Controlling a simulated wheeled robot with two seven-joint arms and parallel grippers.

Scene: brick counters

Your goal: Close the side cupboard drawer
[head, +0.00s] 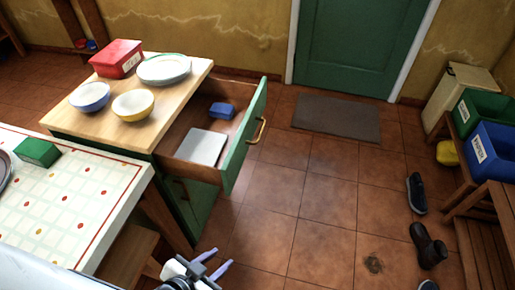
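The side cupboard (170,85) stands left of centre with a light wooden top. Its drawer (246,132) is pulled out to the right and stands open. The drawer front is green with a brass handle (257,131) on its outer face. Inside the drawer lie a pale flat item (200,147) and a small blue item (221,111). My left gripper (222,267) is at the bottom of the head view, in front of the drawer and well apart from it. Its two pale fingers are spread with nothing visible between them. My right gripper is not in view.
On the cupboard top are a red box (117,57), plates (164,68), a blue bowl (90,96) and a yellow bowl (133,104). A table (110,215) stands at the left front. The tiled floor right of the drawer is clear; shoes (427,243) lie farther right.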

